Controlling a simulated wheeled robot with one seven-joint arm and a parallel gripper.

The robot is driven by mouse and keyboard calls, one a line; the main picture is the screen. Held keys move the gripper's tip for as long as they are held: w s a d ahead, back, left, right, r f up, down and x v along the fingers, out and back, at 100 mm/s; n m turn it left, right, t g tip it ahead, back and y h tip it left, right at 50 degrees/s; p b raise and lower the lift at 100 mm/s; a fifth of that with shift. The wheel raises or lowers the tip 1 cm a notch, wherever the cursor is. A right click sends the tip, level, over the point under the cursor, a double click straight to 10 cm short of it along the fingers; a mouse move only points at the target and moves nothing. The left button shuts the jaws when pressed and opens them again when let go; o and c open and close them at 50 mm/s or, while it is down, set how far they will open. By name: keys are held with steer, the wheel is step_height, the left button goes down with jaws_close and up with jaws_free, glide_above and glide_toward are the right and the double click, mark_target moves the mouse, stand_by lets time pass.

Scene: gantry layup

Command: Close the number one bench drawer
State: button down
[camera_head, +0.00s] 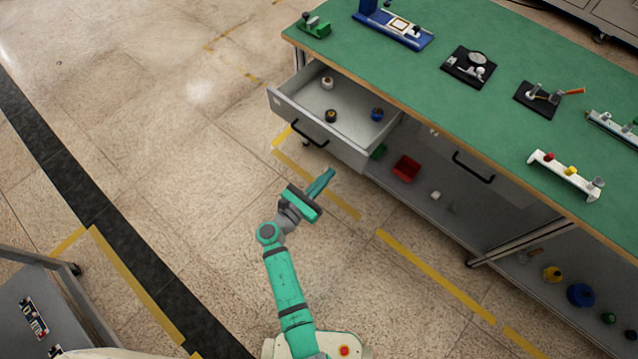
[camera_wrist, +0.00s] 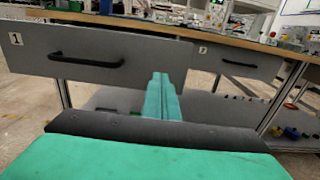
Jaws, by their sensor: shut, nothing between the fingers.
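The number one drawer (camera_head: 318,130) is pulled out from the left end of the green-topped bench (camera_head: 480,110). It holds a few small spools, and its front has a black bar handle (camera_head: 310,134). In the wrist view the drawer front (camera_wrist: 135,72) bears a "1" label at the left, with its handle (camera_wrist: 86,60) in plain sight. My gripper (camera_head: 325,177) is shut and empty, apart from the drawer, in front of it and below its right side in the head view. In the wrist view the shut fingers (camera_wrist: 161,98) show below the drawer front's right part.
A second, shut drawer (camera_wrist: 233,62) with its own handle is to the right. The lower shelf holds a red bin (camera_head: 406,168) and small parts. Fixtures stand on the bench top. A grey cart (camera_head: 45,310) is at lower left. Floor left of the drawer is clear.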

mark_target(348, 154)
steer(key=x, duration=0.7)
steer(key=shift+w+d, duration=0.15)
steer(key=shift+d, duration=0.05)
